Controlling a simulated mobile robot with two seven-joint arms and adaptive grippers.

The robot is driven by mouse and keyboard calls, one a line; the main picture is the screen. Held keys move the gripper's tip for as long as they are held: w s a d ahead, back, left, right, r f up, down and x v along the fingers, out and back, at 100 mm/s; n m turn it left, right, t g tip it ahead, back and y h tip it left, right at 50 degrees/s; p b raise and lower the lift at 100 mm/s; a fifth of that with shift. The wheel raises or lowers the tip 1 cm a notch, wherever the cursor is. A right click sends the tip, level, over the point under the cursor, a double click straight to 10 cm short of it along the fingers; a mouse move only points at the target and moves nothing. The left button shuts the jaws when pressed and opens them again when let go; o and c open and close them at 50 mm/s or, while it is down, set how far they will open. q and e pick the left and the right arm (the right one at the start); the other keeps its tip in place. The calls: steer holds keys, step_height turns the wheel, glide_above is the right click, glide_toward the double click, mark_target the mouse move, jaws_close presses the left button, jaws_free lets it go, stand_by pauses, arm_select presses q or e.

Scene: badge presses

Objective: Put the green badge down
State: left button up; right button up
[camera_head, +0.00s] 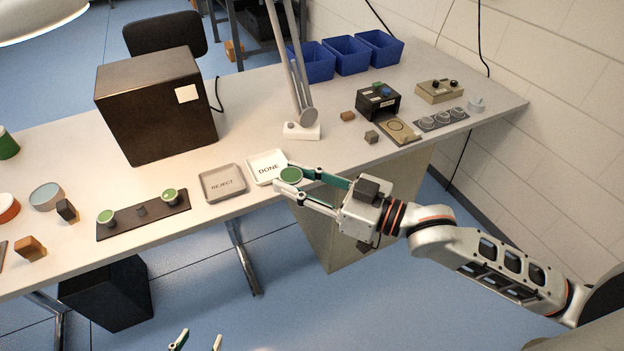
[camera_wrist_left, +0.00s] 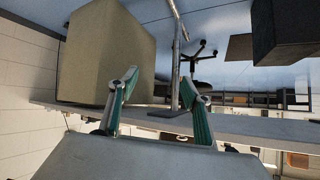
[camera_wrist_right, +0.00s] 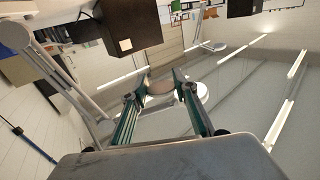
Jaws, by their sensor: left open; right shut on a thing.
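My right gripper (camera_head: 289,178) is shut on a round green badge (camera_head: 291,175). The badge is by the right front corner of the white DONE tray (camera_head: 254,179), overlapping it in the head view; its exact height over the tray is hard to tell. In the right wrist view the badge (camera_wrist_right: 160,88) sits between the fingertips, its other side showing pale brown. My left gripper (camera_head: 198,341) is open and empty at the bottom of the head view, away from the table. Its fingers also show apart in the left wrist view (camera_wrist_left: 160,82).
A grey REJECT tray (camera_head: 222,183) lies left of the DONE tray. A dark holder (camera_head: 143,222) further left bears two green-topped pieces. A lamp base (camera_head: 302,131) stands behind the DONE tray. A black box (camera_head: 157,110), a press (camera_head: 378,101) and blue bins (camera_head: 349,55) stand further back.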

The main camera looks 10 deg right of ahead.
mark_target(287, 181)
steer(key=shift+w+a+r+n+g+y, duration=0.1)
steer(key=shift+a+r+n+g+y, duration=0.1)
steer(key=shift+a+n+g+y, duration=0.4)
steer(key=shift+w+a+r+n+g+y, duration=0.15)
steer(key=shift+a+n+g, duration=0.1)
steer(key=shift+a+g, duration=0.45)
steer(key=shift+a+r+n+g+y, duration=0.2)
steer(key=shift+a+n+g+y, duration=0.2)
steer(key=shift+a, duration=0.5)
